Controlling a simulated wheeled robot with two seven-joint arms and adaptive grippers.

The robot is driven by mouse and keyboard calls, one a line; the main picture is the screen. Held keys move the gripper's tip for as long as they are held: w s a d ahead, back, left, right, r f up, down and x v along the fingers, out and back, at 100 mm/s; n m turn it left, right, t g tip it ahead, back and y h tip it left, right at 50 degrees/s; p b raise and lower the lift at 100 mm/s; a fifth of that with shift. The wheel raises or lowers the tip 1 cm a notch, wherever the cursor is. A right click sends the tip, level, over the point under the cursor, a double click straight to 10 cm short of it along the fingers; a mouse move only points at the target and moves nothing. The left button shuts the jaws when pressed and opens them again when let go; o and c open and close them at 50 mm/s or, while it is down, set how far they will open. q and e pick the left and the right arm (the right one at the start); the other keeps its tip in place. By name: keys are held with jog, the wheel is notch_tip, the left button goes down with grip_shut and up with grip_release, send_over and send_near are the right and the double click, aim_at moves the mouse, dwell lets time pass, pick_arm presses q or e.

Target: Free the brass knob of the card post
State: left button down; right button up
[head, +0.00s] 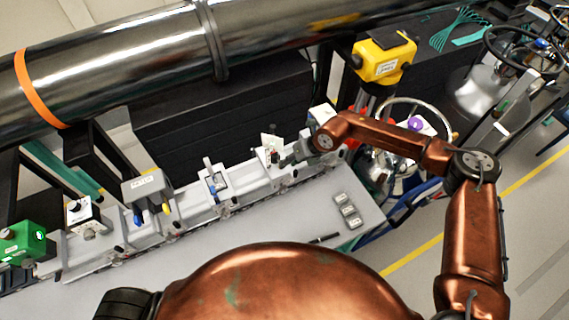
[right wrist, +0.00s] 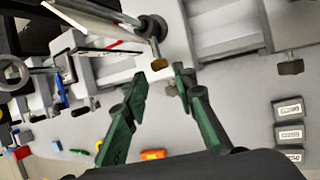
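The card post (head: 270,151) stands on the grey rail in the head view, a small upright with a pale card. My right gripper (head: 290,158) reaches it from the right. In the right wrist view, my right gripper (right wrist: 161,82) has its two green fingers apart with nothing between the pads. A small brass-brown knob (right wrist: 158,63) shows just beyond the fingertips, in line with the gap. Whether a finger touches it I cannot tell. A dark round knob (right wrist: 153,26) sits above it. My left gripper is not in view.
The rail carries a grey box unit (head: 146,186), a square frame holder (head: 215,181) and a green box (head: 22,241). Three labelled blocks (head: 347,210) lie on the bench. A large pipe (head: 130,65) runs behind.

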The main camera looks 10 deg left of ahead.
jog(key=shift+x, duration=1.9)
jog(key=shift+c, duration=0.4)
grip_shut()
